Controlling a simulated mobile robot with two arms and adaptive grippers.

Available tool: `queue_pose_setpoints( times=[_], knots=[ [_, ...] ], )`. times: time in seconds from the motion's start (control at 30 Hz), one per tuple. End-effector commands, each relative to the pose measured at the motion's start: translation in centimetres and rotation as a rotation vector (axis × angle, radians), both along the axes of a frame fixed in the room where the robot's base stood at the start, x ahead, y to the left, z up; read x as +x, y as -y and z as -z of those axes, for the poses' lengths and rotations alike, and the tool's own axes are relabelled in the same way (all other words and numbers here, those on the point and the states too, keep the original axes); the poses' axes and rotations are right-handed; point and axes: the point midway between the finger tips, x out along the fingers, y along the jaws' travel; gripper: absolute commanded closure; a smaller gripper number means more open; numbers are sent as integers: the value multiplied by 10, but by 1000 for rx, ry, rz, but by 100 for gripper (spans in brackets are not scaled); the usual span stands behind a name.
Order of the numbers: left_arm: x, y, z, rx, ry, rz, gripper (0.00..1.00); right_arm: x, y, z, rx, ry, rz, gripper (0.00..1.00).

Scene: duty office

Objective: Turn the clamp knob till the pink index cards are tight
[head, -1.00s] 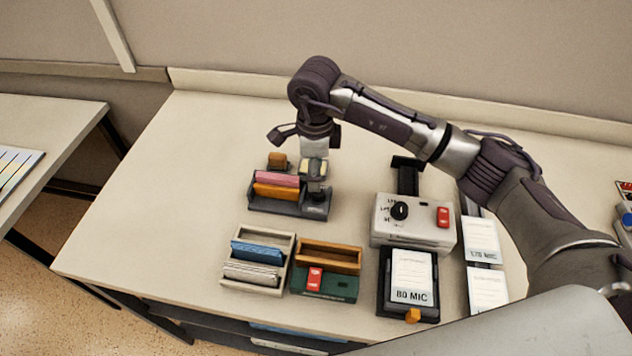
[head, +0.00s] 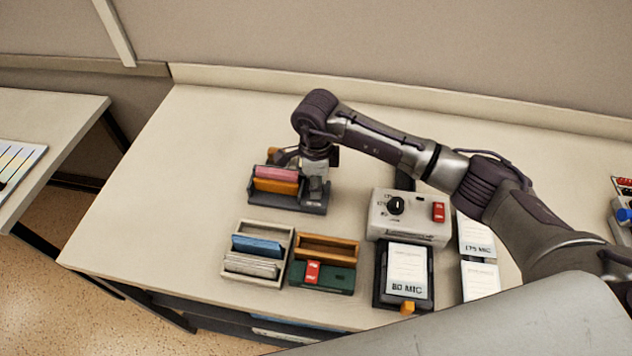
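The pink index cards (head: 276,172) stand in a dark clamp holder (head: 288,204), behind a row of orange cards (head: 275,186). My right gripper (head: 315,184) points down at the right end of this holder, beside the cards. Its fingers are small and partly merge with the dark holder, so I cannot tell whether they are shut on anything. I cannot make out the clamp knob; the gripper covers that end. My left gripper is not in view.
A grey tray (head: 229,274) with blue and white cards and a wooden-and-green box (head: 345,279) stand in front. A white dial unit (head: 420,229) and a black stand (head: 380,296) with an 80 MIC pack are at right. The table's left side is clear.

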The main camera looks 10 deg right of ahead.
Motion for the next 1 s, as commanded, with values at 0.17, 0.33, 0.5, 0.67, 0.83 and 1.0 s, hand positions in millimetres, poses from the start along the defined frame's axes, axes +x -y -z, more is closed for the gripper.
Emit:
queue_pose_setpoints(
  times=[0.17, 0.33, 0.5, 0.67, 0.83, 1.0],
  knots=[
    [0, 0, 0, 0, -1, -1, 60, 0, 0, 0, 0, -1, 1, 100],
    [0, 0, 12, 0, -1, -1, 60, 0, 0, 3, 0, 1, 95, 100],
    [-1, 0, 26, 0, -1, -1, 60, 0, 0, 4, 0, 1, 289, 100],
    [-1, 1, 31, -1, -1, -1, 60, 0, 0, 1, 1, 1, 403, 100],
    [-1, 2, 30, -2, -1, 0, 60, 0, 0, 0, 1, -1, 422, 100],
    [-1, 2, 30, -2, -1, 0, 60, 0, 0, 0, 1, -1, 420, 68]
  ],
)
